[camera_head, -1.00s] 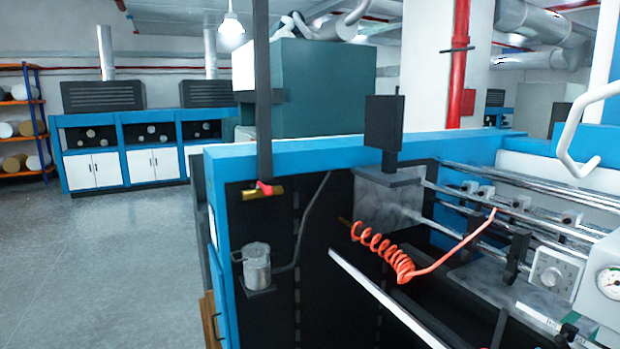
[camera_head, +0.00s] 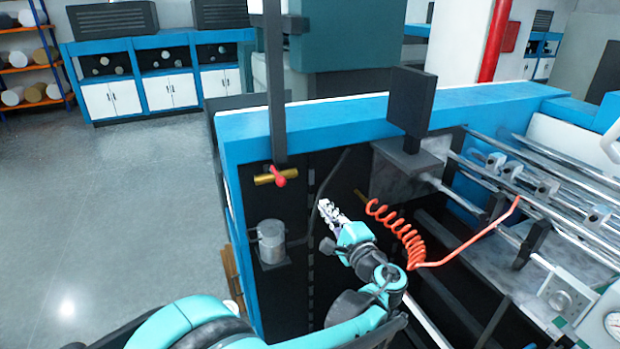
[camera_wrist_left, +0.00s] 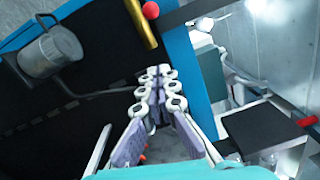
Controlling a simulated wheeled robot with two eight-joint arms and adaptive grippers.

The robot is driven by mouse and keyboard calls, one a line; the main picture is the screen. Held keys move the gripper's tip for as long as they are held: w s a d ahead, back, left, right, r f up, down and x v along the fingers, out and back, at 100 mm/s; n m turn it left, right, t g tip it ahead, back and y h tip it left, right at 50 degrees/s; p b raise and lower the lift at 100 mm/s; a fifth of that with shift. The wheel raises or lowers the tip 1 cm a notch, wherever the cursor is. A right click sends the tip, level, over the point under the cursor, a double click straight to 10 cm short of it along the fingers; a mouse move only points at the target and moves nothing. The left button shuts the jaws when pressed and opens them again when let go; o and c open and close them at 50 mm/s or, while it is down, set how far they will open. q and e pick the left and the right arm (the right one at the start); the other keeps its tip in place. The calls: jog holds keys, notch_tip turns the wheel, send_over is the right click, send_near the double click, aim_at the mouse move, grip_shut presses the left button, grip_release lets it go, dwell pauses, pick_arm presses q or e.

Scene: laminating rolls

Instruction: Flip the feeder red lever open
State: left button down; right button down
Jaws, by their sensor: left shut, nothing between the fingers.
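The small red lever (camera_head: 279,176) sits on a brass pipe (camera_head: 264,179) on the dark front panel of the blue feeder (camera_head: 340,118). In the left wrist view the red lever (camera_wrist_left: 151,10) shows at the top edge, beside the brass pipe (camera_wrist_left: 140,22). My left gripper (camera_head: 326,205) is shut and empty. It is to the right of and below the lever, apart from it. In the left wrist view my left gripper's fingertips (camera_wrist_left: 159,71) meet below the lever. My right gripper is not in view.
A metal canister (camera_head: 271,241) is mounted on the panel below the lever, left of my left gripper. A thin dark pipe (camera_head: 328,180) runs up the panel. A coiled orange hose (camera_head: 399,231) lies to the right. Open floor (camera_head: 150,190) is at the left.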

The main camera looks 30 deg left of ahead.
aim_at(277, 174)
pick_arm(q)
jog(key=shift+a, duration=0.1)
jog(key=w+a+r+p, duration=0.1)
jog(key=w+a+p, duration=0.1)
jog(key=a, duration=0.9)
jog(key=shift+w, duration=0.75)
jog(key=shift+w, duration=0.1)
jog(key=shift+r, duration=0.1)
